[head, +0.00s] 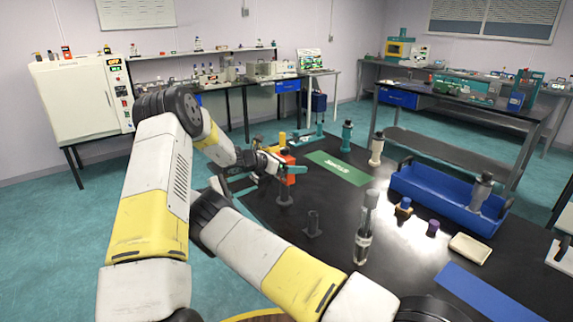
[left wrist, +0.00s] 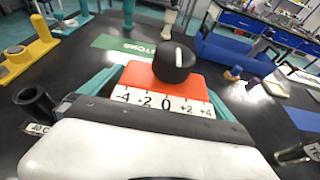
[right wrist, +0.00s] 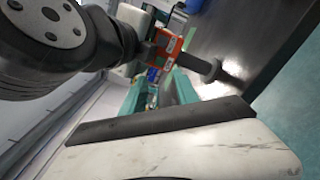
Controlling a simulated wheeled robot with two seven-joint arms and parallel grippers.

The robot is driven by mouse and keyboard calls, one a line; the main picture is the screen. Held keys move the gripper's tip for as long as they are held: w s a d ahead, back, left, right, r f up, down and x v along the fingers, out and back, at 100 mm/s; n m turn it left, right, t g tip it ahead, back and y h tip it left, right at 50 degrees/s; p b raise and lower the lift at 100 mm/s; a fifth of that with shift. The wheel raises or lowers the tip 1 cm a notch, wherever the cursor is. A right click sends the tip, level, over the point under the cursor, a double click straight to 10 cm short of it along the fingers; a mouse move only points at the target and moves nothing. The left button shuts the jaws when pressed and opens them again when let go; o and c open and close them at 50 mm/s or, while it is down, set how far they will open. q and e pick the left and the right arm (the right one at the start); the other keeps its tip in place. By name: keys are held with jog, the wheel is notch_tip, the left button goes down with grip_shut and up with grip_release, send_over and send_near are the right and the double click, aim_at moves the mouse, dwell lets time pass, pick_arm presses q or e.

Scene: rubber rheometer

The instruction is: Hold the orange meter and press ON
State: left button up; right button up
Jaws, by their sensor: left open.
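The orange meter (head: 291,172) is a small box on a dark stand (head: 284,192) near the table's left edge. In the left wrist view the meter (left wrist: 165,78) shows a black knob (left wrist: 175,60) and a scale from -4 to +4. My left gripper (head: 281,171) is open, with its teal fingers on either side of the meter; contact cannot be made out. My right gripper (right wrist: 157,90) is open and empty in the right wrist view. The meter (right wrist: 167,47) is beyond it there. An ON marking is not readable.
A blue tray (head: 430,205) sits at the right. A clear bottle (head: 364,235), a dark holder (head: 312,223) and small colored items stand on the black table. A yellow stand (left wrist: 28,60) is left of the meter. A green mat (head: 338,167) lies behind it.

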pick_arm(q)
jog(key=shift+c, duration=0.4)
jog(key=c, duration=1.5)
pick_arm(e)
grip_shut()
jog(key=shift+f, duration=0.1)
